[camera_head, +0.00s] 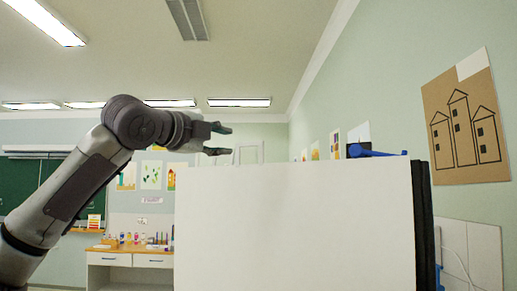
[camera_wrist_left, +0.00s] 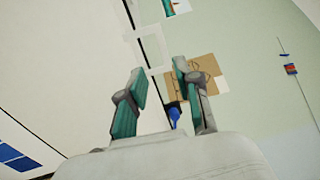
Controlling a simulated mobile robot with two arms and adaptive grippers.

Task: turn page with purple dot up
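A large blank white page (camera_head: 295,228) on a flip chart fills the lower middle of the head view. No purple dot shows on it. My left gripper (camera_head: 222,141) is at the page's upper left, near its top edge, with its fingers pointing right. The fingers are apart and hold nothing. The left wrist view also shows the open gripper (camera_wrist_left: 160,68), with teal pads and a gap between them. Whether a finger touches the page I cannot tell. My right gripper is in neither view.
A blue part (camera_head: 372,151) stands on the chart's top edge at the right; dark edges run down its right side. A brown poster with drawn towers (camera_head: 465,125) hangs on the right wall. A low cabinet (camera_head: 130,262) with bottles stands behind at the left.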

